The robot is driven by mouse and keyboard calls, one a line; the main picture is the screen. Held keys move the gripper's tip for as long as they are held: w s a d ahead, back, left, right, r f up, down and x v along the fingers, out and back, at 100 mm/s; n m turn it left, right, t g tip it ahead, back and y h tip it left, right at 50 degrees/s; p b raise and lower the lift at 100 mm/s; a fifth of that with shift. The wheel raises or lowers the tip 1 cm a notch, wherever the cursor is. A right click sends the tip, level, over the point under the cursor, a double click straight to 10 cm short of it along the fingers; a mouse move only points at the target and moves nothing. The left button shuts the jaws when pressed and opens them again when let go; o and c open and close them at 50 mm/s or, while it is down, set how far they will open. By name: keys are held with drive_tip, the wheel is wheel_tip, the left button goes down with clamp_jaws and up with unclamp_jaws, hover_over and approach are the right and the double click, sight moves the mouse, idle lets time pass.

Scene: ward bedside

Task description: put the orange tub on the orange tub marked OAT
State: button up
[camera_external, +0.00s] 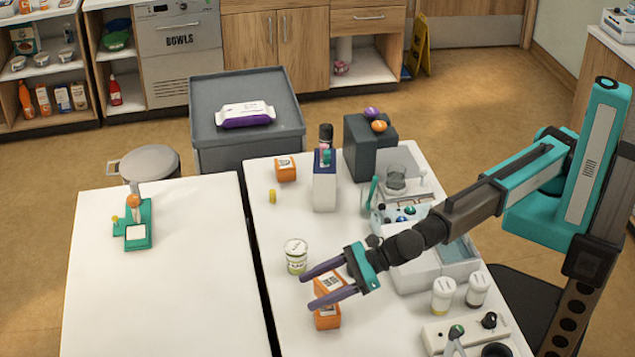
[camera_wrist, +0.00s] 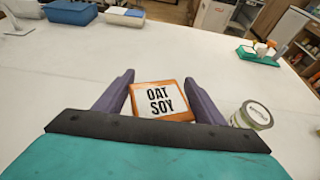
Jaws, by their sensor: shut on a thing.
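My gripper (camera_external: 305,288) is shut on an orange tub (camera_external: 328,284), with one purple finger on each side of it. In the wrist view the tub (camera_wrist: 161,101) sits between the fingertips (camera_wrist: 160,80), its white label reading OAT SOY. More orange with a white label (camera_external: 327,318) shows just below the near finger. It may be a second tub under the held one or the same tub's lower part; the finger hides the join, so I cannot tell. Another orange tub (camera_external: 285,169) stands at the back of the right table, its label too small to read.
A green-and-white can (camera_external: 296,256) stands close beside the gripper, also in the wrist view (camera_wrist: 253,115). Two white bottles (camera_external: 443,294) and a pale tray of instruments (camera_external: 465,333) lie right. The left white table (camera_external: 165,290) is mostly clear, beyond a dark gap.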

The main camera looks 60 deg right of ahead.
sight(318, 297)
drive_tip(key=shift+w+a, duration=0.25)
drive_tip(key=shift+a, duration=0.3)
drive_tip(key=shift+d+f+p, duration=0.15)
drive_tip(key=shift+f+p, duration=0.2)
drive_tip(key=shift+f, duration=1.4)
drive_tip(key=shift+f, duration=0.1)
drive_tip(key=o, duration=1.2)
drive_tip(key=b+v, duration=0.1)
drive_tip(key=v, duration=1.1)
